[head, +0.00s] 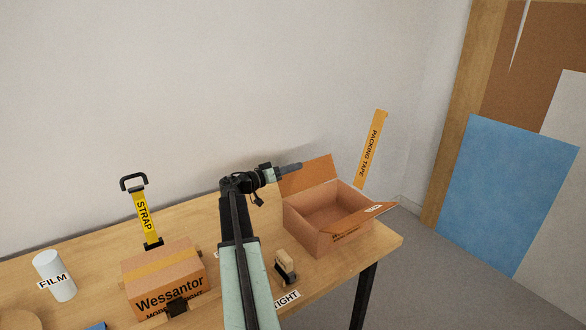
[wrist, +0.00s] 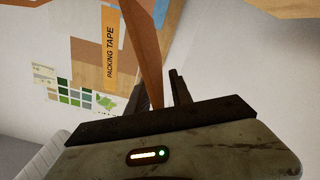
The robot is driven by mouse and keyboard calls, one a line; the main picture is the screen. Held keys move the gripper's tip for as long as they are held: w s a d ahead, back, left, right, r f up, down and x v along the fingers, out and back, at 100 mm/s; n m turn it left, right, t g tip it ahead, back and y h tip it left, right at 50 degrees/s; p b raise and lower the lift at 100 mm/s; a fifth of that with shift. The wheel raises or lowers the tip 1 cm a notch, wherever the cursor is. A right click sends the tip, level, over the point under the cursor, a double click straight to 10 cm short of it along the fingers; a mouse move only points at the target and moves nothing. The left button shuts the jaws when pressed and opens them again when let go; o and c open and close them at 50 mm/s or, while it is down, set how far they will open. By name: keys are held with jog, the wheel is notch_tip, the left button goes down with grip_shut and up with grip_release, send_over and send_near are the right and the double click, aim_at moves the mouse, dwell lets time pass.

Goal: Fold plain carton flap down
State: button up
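The open brown carton (head: 331,222) stands at the right end of the table. Its left-back flap (head: 308,174) stands up, tilted outward, and another flap (head: 371,212) with a small label hangs outward at the right. My gripper (head: 297,166) is at the upper left of the standing flap. In the wrist view the flap (wrist: 143,48) shows nearly edge-on, running down toward my gripper (wrist: 162,88). The fingers are apart, with the flap's lower part between or just in front of them. A gap shows between flap and right finger; contact on the left is unclear.
A taped carton marked Wessantor (head: 165,282), a yellow strap (head: 145,215), a white film roll (head: 54,276) and a wooden-handled tool (head: 285,266) stand on the table. A packing tape strip (head: 371,148) rises behind the open carton. The wall is close behind.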

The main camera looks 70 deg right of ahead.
jog(key=shift+d, duration=0.1)
grip_shut()
dwell(1.3)
